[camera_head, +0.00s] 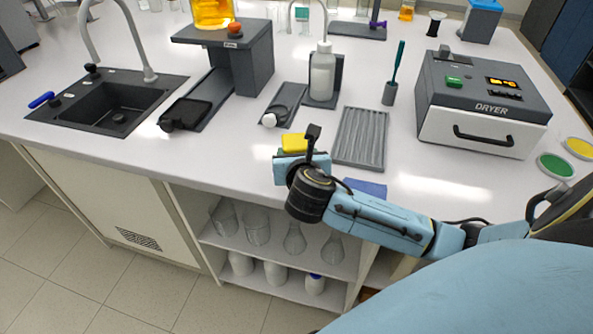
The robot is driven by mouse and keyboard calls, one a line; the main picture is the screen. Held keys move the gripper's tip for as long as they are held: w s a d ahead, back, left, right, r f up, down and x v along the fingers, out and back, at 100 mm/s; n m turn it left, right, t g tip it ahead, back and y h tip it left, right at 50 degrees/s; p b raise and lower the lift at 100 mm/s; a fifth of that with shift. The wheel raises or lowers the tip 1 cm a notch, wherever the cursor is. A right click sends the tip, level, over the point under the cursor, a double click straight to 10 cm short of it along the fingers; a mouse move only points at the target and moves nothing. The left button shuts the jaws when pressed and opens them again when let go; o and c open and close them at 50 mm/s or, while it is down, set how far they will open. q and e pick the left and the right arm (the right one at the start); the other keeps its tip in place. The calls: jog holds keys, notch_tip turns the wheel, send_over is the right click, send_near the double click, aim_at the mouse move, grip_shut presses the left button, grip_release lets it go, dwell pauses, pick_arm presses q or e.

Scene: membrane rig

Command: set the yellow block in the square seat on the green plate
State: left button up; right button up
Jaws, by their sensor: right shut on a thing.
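The yellow block (297,142) shows just beyond my right gripper (296,155), near the front edge of the white counter. The right gripper is shut on it; the fingertips are mostly hidden behind the gripper's own body and wrist. A thin green sliver (282,151) shows at the left, just under the yellow; it may be the edge of the green plate. The square seat is hidden, and I cannot tell whether the block touches the plate. My left gripper is not in view.
A grey ribbed tray (361,136) lies just right of the gripper, and a blue flat piece (367,187) lies at the front edge. A dryer (480,105) stands to the right. A white bottle (321,74) stands behind. The counter to the left front is clear.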

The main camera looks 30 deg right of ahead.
jog(key=shift+f+b, duration=0.55)
jog(key=shift+f, duration=1.7)
jog(key=shift+f, duration=0.1)
jog(key=o, duration=1.1)
